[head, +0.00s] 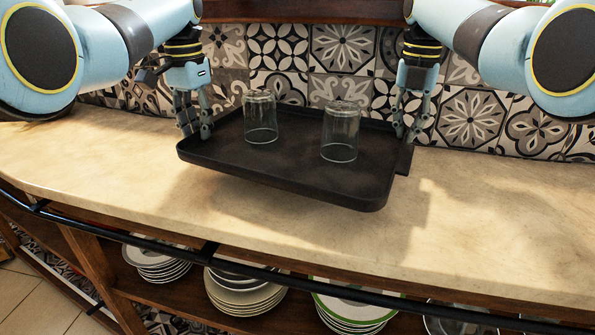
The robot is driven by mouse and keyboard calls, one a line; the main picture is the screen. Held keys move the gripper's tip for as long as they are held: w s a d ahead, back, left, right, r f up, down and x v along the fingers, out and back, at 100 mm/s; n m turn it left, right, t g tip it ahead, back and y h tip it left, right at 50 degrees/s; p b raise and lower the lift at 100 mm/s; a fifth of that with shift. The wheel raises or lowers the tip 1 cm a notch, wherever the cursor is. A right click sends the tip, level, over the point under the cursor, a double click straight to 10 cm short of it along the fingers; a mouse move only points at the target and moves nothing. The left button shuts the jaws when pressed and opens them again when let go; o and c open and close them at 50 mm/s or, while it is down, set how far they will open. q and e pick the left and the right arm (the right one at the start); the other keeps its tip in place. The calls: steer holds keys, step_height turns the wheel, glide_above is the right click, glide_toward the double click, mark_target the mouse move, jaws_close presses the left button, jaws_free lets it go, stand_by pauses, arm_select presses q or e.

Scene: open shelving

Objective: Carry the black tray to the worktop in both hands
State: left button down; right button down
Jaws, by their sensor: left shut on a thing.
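The black tray (275,180) is over the pale worktop (100,160), with a shadow under its front edge. I cannot tell whether its underside touches the worktop. Two clear glasses stand upside down or upright on it, a left glass (261,118) and a right glass (340,132). My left gripper (194,130) points down and is shut on the tray's left rim. My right gripper (410,128) points down at the tray's right rim. Its fingers are partly hidden by the rim, and I cannot tell whether they grip it.
A patterned tile wall (480,115) stands behind the worktop. A dark rail (290,271) runs along the front edge. Stacked plates (245,295) and bowls sit on the open shelf below. The worktop is clear to the left and right of the tray.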

mark_target(201, 149)
arm_select(q)
steer(key=shift+a+f, duration=0.15)
steer(key=shift+a, duration=0.05)
arm_select(e)
steer(key=shift+d+f, duration=0.15)
steer(key=shift+d, duration=0.05)
